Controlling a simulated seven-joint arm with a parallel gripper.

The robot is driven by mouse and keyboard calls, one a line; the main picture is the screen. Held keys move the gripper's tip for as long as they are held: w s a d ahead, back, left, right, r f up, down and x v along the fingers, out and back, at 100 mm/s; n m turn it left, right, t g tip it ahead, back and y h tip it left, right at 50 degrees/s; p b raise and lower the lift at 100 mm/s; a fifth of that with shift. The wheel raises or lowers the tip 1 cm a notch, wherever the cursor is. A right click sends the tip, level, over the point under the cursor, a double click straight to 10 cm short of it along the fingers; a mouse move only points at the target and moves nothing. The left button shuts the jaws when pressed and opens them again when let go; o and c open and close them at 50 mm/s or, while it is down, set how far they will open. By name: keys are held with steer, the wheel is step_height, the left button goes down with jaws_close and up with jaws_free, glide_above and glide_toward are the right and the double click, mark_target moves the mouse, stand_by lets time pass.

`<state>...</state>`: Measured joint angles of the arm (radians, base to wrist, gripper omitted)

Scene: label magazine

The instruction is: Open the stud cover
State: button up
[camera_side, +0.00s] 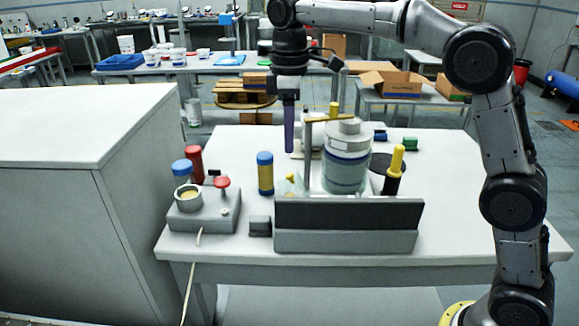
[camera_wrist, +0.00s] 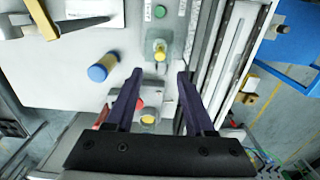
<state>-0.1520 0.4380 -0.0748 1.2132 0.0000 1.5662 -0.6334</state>
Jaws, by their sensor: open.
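My gripper (camera_side: 289,150) hangs above the table, pointing down, with purple fingers. In the wrist view its fingertips (camera_wrist: 159,78) are apart with nothing between them. What looks like the stud cover (camera_side: 289,184) is a small pale, see-through piece around a yellow stud, behind the dark-fronted panel. In the wrist view the yellow stud and its cover (camera_wrist: 160,50) sit on a grey-green plate beside a green button (camera_wrist: 160,11), just beyond the fingertips. The cover looks shut, but its edges and hinge are too small to make out. The gripper is apart from it.
A long dark-fronted panel (camera_side: 348,214) stands at the table's front. A large glassy cylinder (camera_side: 346,165) and a yellow-topped post (camera_side: 396,160) stand to the right. A blue-and-yellow cylinder (camera_side: 265,173) and a grey box (camera_side: 205,212) with a red knob are to the left.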

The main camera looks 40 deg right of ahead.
mark_target(289, 174)
step_height(289, 174, down, 8)
steer(key=shift+f, duration=0.1)
stand_by(0.4)
jaws_close()
stand_by(1.2)
